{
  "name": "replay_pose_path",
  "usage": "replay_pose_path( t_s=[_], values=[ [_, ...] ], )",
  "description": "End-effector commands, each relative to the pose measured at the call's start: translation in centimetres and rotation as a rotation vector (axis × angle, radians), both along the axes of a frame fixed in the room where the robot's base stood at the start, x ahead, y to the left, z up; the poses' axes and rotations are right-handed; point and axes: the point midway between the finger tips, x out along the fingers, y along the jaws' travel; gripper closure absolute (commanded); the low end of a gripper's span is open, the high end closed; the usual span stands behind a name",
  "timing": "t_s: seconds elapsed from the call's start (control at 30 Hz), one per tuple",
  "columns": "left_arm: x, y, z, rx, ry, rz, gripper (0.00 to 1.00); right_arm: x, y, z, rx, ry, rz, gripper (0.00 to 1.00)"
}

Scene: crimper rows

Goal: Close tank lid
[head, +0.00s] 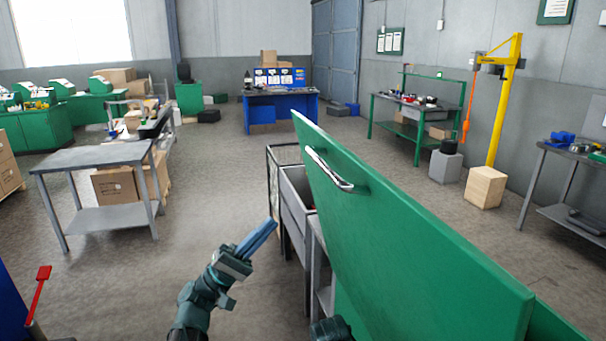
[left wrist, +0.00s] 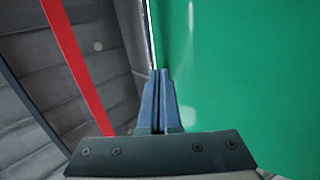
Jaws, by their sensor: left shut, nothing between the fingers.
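The tank lid (head: 410,235) is a large green panel. It stands raised and tilted at the right of the head view, with a chrome bar handle (head: 328,170) near its upper left edge. Part of the green tank body (head: 552,326) shows below it; most is hidden by the lid. My left gripper (head: 270,224) is shut and empty, left of the lid and apart from the handle. In the left wrist view its blue fingers (left wrist: 160,74) are together, and a green surface (left wrist: 250,70) fills the right side.
A grey metal bin on a stand (head: 297,200) is just beyond my left gripper. A grey table (head: 95,157) with boxes beside it stands at the left. A red lever (head: 40,285) is at the lower left. The floor between is clear.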

Motion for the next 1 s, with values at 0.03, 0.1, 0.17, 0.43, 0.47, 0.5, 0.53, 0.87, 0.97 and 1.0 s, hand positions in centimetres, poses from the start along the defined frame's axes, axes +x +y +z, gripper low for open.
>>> replay_pose_path(
  t_s=[0.03, 0.1, 0.17, 0.43, 0.47, 0.5, 0.53, 0.87, 0.97, 1.0],
  values=[
    [0.0, 0.6, 0.4, -0.028, -0.005, 0.003, 1.0, 0.0, 0.0, 0.0, 0.0, 0.0, 0.0, 0.0],
    [0.0, 1.1, 0.8, -0.053, -0.01, 0.006, 1.0, 0.0, 0.0, 0.0, 0.0, 0.0, 0.0, 0.0],
    [0.0, 1.3, 1.0, -0.065, -0.012, 0.007, 1.0, 0.0, 0.0, 0.0, 0.0, 0.0, 0.0, 0.0],
    [0.3, 0.3, 2.5, -0.065, -0.011, 0.005, 1.0, 0.0, 0.0, 1.5, 0.0, 0.0, 0.0, 0.0],
    [0.4, 0.0, 2.9, -0.065, -0.012, 0.004, 1.0, 0.0, 0.0, 1.9, 0.0, 0.0, 0.0, 0.0],
    [0.5, -0.4, 3.5, -0.065, -0.012, 0.004, 1.0, 0.0, 0.0, 2.5, 0.0, 0.0, 0.0, 0.0],
    [0.6, -0.8, 4.0, -0.064, -0.012, 0.003, 1.0, 0.0, 0.0, 3.0, 0.0, 0.0, 0.0, 0.0],
    [2.0, -4.8, 8.6, -0.063, -0.012, 0.003, 1.0, 0.0, 0.0, 7.7, 0.0, 0.0, 0.0, 0.0],
    [2.3, -5.9, 9.7, -0.063, -0.012, 0.003, 1.0, 0.0, 0.0, 8.7, 0.0, 0.0, 0.0, 0.0],
    [2.4, -6.2, 10.0, -0.064, -0.011, 0.004, 1.0, 0.0, 0.0, 9.1, 0.0, 0.0, 0.0, 0.0]
  ],
)
